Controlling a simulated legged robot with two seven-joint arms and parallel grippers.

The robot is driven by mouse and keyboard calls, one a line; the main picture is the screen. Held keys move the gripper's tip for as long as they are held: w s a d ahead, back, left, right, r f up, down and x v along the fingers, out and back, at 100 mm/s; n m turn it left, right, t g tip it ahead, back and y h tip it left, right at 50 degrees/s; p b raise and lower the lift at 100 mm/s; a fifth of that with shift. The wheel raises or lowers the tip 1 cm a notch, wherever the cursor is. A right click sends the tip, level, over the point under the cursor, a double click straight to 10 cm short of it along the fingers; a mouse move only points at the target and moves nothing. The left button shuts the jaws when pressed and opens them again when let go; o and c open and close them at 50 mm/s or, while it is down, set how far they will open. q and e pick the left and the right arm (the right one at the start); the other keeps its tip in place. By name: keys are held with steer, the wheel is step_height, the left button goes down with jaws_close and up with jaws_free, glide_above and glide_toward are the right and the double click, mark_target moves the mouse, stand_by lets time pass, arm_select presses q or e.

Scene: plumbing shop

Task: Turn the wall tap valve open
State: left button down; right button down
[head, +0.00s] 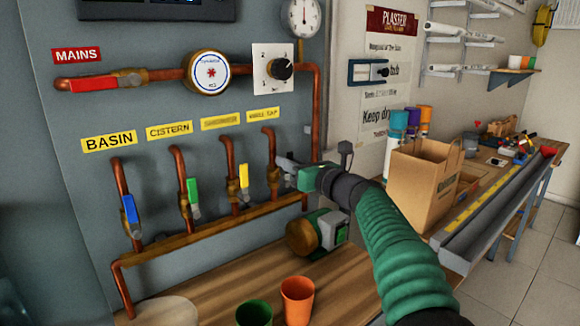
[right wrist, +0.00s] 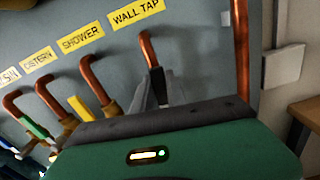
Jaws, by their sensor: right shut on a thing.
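The wall tap valve sits on the rightmost copper pipe (head: 270,150), below the yellow wall tap label (head: 264,114); the label also shows in the right wrist view (right wrist: 136,14). My right gripper (head: 284,163) is at this valve, shut on its dark handle (right wrist: 158,84), which stands roughly upright between the fingers in the right wrist view. The gripper hides most of the valve body. My left gripper is not in view.
Blue (head: 130,209), green (head: 192,190) and yellow (head: 243,176) valve handles stand to the left on neighbouring pipes. A green pump (head: 318,232) is below my forearm. Orange (head: 297,299) and green (head: 254,313) cups stand on the wooden bench. A cardboard box (head: 418,190) is right.

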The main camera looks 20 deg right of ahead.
steer(key=shift+f, duration=0.2)
steer(key=c, duration=1.3)
jaws_free()
steer(key=shift+r, duration=0.1)
steer(key=shift+c, duration=0.2)
steer(key=v, duration=1.7)
steer(key=shift+w, duration=0.1)
